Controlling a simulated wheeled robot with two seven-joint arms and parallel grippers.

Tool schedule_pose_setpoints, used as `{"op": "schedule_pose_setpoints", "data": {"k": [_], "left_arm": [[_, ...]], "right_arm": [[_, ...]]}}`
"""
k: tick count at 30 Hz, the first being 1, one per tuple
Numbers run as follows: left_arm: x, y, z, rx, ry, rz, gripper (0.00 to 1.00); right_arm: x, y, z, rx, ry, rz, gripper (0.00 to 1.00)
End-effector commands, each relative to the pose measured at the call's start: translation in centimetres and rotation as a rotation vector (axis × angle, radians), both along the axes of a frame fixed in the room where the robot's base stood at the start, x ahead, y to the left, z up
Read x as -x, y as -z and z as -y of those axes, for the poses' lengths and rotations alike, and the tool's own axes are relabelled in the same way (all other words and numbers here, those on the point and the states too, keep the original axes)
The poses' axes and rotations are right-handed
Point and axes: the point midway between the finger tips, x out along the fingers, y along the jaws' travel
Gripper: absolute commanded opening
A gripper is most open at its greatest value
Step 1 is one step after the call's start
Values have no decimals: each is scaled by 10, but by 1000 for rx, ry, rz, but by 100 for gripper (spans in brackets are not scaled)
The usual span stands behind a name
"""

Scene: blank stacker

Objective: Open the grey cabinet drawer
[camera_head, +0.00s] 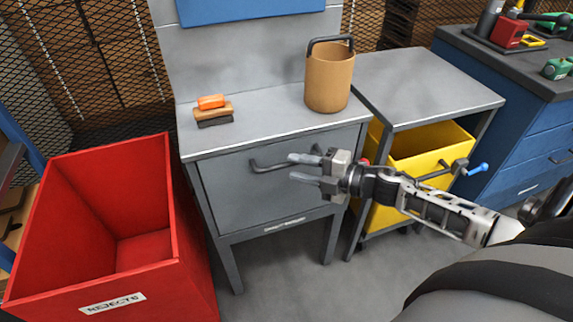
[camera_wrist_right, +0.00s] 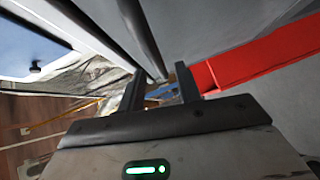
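The grey cabinet (camera_head: 215,142) stands in the middle of the head view. Its single drawer (camera_head: 228,195) looks shut, with its front flush in the frame. A dark bar handle (camera_head: 268,166) runs across the upper part of the drawer front. My right gripper (camera_head: 291,167) reaches in from the right, with its two fingers apart. Its upper finger overlaps the right part of the handle in the picture; I cannot tell whether they touch. In the right wrist view the gripper (camera_wrist_right: 160,92) also shows its fingers apart, with a grey bar or edge just beyond them. My left gripper is not in view.
A red rejects bin (camera_head: 175,215) stands close to the cabinet's left. A brown bucket (camera_head: 330,80) and an orange-and-brown brush or block (camera_head: 212,106) rest on the cabinet top. A grey side table (camera_head: 425,85) with a yellow bin (camera_head: 432,150) stands right. Floor in front is clear.

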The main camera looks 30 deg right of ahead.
Motion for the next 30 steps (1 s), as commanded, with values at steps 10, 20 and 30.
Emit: {"op": "schedule_pose_setpoints", "data": {"k": [10,20,30], "left_arm": [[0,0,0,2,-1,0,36],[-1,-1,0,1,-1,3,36],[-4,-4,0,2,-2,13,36]], "right_arm": [[-31,5,-19,-1,1,0,34],[-32,5,-20,-1,0,-2,23],[-32,5,-21,-2,-1,-1,0]]}}
